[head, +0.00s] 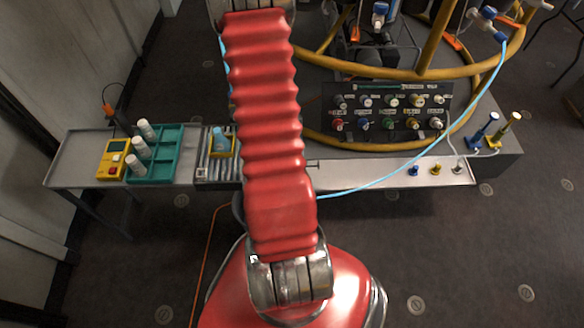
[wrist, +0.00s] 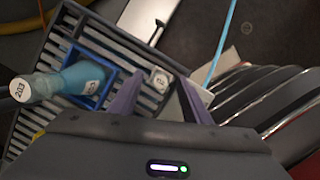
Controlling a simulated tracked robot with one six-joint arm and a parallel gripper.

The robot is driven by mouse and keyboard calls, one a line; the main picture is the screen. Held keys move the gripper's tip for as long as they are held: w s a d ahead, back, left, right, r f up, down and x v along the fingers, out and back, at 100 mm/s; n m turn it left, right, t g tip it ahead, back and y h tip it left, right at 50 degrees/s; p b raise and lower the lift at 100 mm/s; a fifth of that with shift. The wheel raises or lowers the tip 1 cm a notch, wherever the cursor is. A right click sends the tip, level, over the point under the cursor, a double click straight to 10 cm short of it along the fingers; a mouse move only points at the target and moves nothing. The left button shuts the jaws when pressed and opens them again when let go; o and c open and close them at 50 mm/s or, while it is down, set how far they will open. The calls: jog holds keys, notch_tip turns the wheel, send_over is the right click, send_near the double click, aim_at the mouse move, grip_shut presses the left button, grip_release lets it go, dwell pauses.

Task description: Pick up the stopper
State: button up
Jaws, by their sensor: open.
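A small white piece with a dark mark on its top (wrist: 160,79), which looks like the stopper, sits on the dark slatted rack in the wrist view. My gripper (wrist: 158,97) is open, and its two purple fingers lie to either side of this piece in the picture; I cannot tell the height between them. A light-blue bottle (wrist: 72,80) with a white top marked 203 stands in a blue square holder left of my gripper. My arm hides part of the rack there.
Left of the rack (head: 203,171) are a teal tray (head: 169,172) with white bottles and a yellow meter (head: 114,157). Right of my arm stand a connector panel (head: 388,113), a yellow tubular frame (head: 395,73) and a light-blue hose (head: 400,178). Small coloured plugs sit on the right shelf.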

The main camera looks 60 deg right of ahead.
dwell(0.4)
jog(key=c, duration=0.9)
jog(key=shift+o, duration=0.2)
jog(key=shift+r, duration=0.15)
notch_tip(320, 180, up, 10)
dwell(0.3)
jog(key=shift+s, duration=0.15)
dwell(0.9)
